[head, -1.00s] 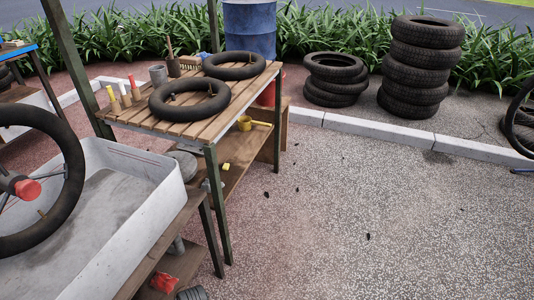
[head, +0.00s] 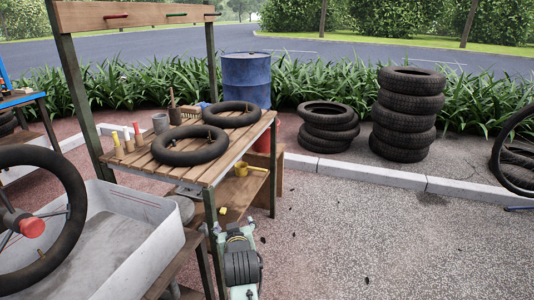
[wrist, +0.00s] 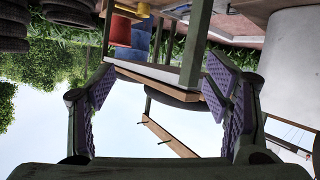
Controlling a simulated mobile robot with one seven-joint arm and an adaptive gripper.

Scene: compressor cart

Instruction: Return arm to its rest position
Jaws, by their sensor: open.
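My gripper (wrist: 160,82) is open in the wrist view, with its purple-padded fingers wide apart and nothing between them. The wrist picture is upside down, with sky low in the frame and the workbench beyond the fingers. In the head view, part of my arm (head: 241,266) rises from the bottom edge, just right of the slatted workbench (head: 212,170). The fingers cannot be made out in that view.
Two inner tubes (head: 190,146) lie on the bench. A grey basin (head: 105,251) and a wheel (head: 73,180) are at left. Stacked tyres (head: 407,113) and a blue drum (head: 246,79) stand behind.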

